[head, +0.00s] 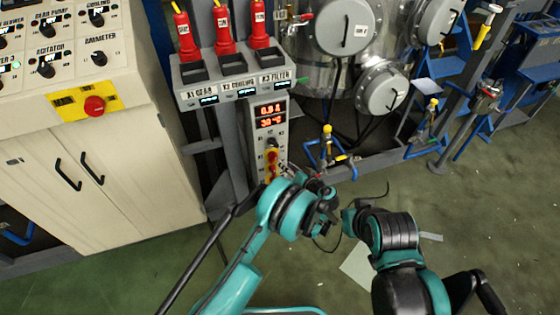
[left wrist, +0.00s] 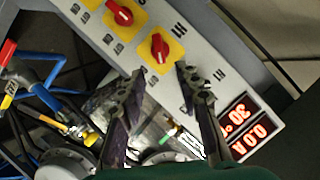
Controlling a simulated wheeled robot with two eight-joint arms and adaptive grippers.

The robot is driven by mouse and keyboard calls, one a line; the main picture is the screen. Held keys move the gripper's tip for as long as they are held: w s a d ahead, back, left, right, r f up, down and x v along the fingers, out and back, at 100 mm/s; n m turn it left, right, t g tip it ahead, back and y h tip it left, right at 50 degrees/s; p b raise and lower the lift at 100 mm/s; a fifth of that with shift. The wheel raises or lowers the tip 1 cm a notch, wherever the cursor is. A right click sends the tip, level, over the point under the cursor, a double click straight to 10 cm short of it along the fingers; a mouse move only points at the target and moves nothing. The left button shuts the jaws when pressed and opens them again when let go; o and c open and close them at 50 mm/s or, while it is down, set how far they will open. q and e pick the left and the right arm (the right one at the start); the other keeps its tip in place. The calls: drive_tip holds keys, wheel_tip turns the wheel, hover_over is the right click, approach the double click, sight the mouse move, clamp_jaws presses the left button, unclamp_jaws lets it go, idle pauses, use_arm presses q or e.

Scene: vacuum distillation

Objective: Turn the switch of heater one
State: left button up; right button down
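The heater panel (head: 282,139) is a narrow grey column with lit red displays. Its red knobs on yellow plates show small and partly covered in the head view. In the left wrist view, the red switch (left wrist: 159,48) nearest the displays sits on a yellow plate beside an upside-down label that looks like H1. A second red knob (left wrist: 119,13) is farther up-left. My left gripper (left wrist: 160,82) is open, its fingers apart just below the nearest switch; I see no clear contact. My right arm (head: 392,232) is at lower right in the head view; its fingers cannot be made out.
A white control cabinet (head: 110,185) with a red emergency button (head: 94,106) stands at left. Red-handled plugs (head: 224,35) are above the panel. Steel vessels (head: 345,25), blue pipes and yellow valves (head: 327,130) lie to its right. Green floor (head: 480,200) is open at lower right.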

use_arm(q)
drive_tip(key=shift+v, duration=2.15)
drive_tip(key=shift+a, duration=0.1)
